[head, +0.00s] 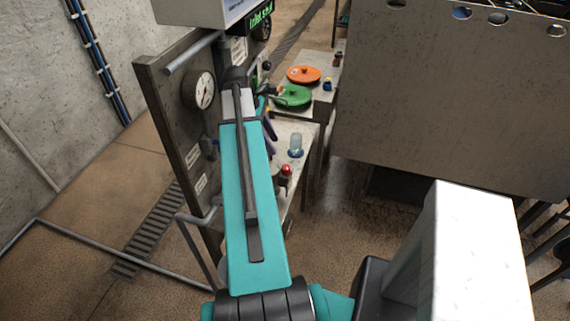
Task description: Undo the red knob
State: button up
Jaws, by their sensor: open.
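A small red rounded piece (286,170), which looks like a red knob, stands on the low bench behind my forearm. An orange round lid (304,75) with a small reddish knob on top lies farther back; I cannot tell which of the two the task means. My gripper (275,90) is beyond the far end of my teal arm, near the panel and beside a green round lid (291,96). It is open, small and partly hidden by the arm, and I see nothing held. It is apart from the red piece on the bench.
An upright panel (160,95) with a white gauge (198,90) stands left of my arm. A clear bluish container (296,145) stands on the bench (310,133). A large grey metal box (450,100) fills the right. A floor drain (150,230) and pipe lie lower left.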

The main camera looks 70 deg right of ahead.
aim_at(286, 167)
jog(key=shift+p+x, duration=1.8)
jog(key=shift+x, duration=4.3)
jog(key=c, duration=1.1)
